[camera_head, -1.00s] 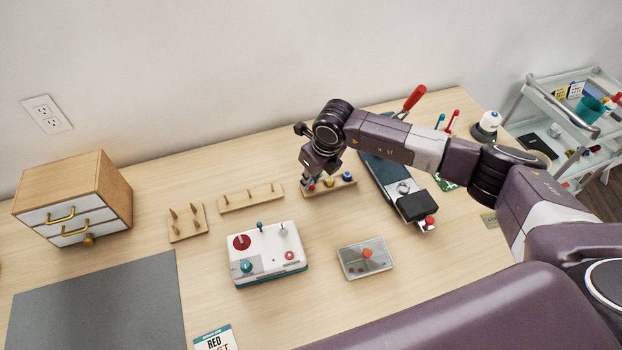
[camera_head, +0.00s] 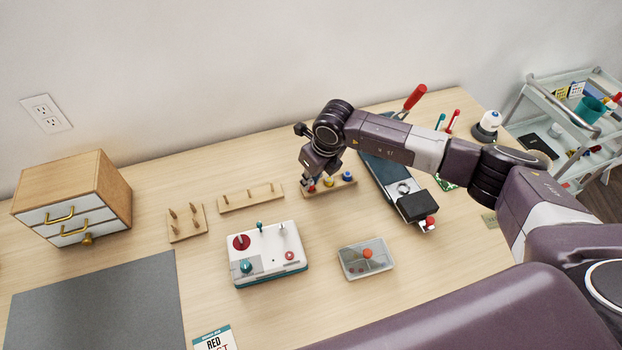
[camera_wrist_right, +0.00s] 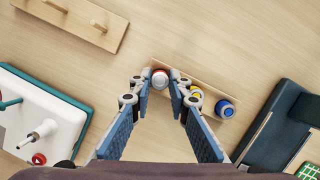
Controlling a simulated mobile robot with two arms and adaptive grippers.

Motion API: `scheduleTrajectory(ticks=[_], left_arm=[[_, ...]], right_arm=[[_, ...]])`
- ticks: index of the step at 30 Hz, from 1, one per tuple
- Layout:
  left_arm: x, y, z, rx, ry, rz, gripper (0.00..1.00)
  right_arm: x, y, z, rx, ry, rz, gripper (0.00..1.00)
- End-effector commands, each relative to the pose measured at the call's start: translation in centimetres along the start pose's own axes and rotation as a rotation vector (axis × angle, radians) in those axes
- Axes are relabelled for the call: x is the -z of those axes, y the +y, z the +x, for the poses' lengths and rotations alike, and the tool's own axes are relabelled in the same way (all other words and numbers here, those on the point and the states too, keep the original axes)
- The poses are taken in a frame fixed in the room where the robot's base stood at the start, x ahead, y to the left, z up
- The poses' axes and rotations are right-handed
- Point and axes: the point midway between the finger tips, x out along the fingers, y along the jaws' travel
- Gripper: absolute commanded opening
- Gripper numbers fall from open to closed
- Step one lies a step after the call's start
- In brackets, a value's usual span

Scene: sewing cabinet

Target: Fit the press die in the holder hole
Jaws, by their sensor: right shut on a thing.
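The press die (camera_wrist_right: 160,78) is red with a pale top and sits between the fingertips of my right gripper (camera_wrist_right: 160,86), which is shut on it. In the head view this gripper (camera_head: 309,184) is at the left end of a wooden holder strip (camera_head: 343,187). The strip also shows in the right wrist view (camera_wrist_right: 206,85). A yellow die (camera_head: 328,181) and a blue die (camera_head: 347,176) stand in the strip. The hole under the red die is hidden, so I cannot tell how deep the die sits. My left gripper is out of view.
A lever press (camera_head: 380,168) with a red handle stands right of the strip. A white control box (camera_head: 265,262), a clear-lidded box (camera_head: 364,260) and two pegged boards (camera_head: 252,199) (camera_head: 186,225) lie around it.

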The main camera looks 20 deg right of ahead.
Motion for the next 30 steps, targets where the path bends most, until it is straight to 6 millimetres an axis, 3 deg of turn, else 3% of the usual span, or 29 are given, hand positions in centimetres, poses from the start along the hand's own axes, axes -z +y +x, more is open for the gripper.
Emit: scheduleTrajectory(ticks=[30], left_arm=[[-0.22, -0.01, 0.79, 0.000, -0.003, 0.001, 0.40]], right_arm=[[0.09, -0.02, 0.47, 0.000, -0.001, 0.000, 0.00]])
